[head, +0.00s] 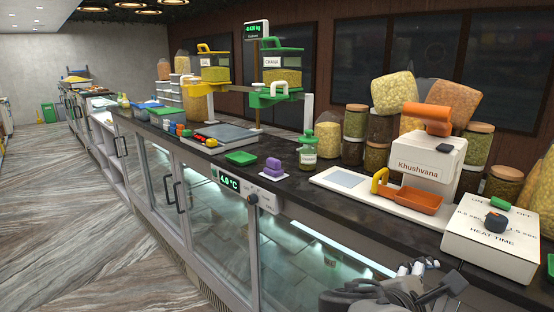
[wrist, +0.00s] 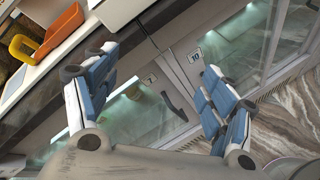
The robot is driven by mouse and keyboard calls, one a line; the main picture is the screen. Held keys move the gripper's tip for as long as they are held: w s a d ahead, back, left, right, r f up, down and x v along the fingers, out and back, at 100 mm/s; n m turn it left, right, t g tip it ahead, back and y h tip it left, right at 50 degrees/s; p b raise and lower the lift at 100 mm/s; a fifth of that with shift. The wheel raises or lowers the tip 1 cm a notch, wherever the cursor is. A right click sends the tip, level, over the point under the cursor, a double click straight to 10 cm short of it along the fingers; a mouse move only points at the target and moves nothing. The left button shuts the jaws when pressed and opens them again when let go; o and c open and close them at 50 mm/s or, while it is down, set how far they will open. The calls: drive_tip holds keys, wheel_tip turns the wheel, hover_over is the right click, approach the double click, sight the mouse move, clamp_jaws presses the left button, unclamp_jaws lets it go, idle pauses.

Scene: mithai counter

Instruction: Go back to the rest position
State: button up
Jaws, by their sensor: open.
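My gripper (head: 418,267) is at the bottom right of the head view, in front of the counter's front edge and below the sealing machine's level. In the wrist view my gripper (wrist: 155,68) shows two blue-padded fingers spread wide apart, with nothing between them. Behind the fingers are the glass doors of the counter front (wrist: 150,95). My gripper touches nothing that I can see.
The dark countertop (head: 290,188) holds a white Khushvana machine (head: 428,168) with an orange tray (head: 412,201), a heat-time box (head: 490,243), a purple block (head: 273,168) and a green tray (head: 241,158). Jars stand behind. The floor (head: 80,230) at left is clear.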

drive_tip(key=s+f+m+g+y, duration=0.35)
drive_tip(key=s+m, duration=0.25)
drive_tip(key=s, duration=0.2)
drive_tip(key=s+a+f+m+y, duration=0.1)
drive_tip(key=s+a+m+y, duration=0.2)
drive_tip(key=a+m, duration=0.2)
drive_tip(key=s+a+f+m+t+y, duration=0.1)
drive_tip(key=s+a+m+y, duration=0.2)
drive_tip(key=a, duration=0.4)
drive_tip(key=shift+a+m+y, duration=0.2)
drive_tip(key=shift+m+y, duration=0.45)
drive_tip(key=shift+m, duration=0.45)
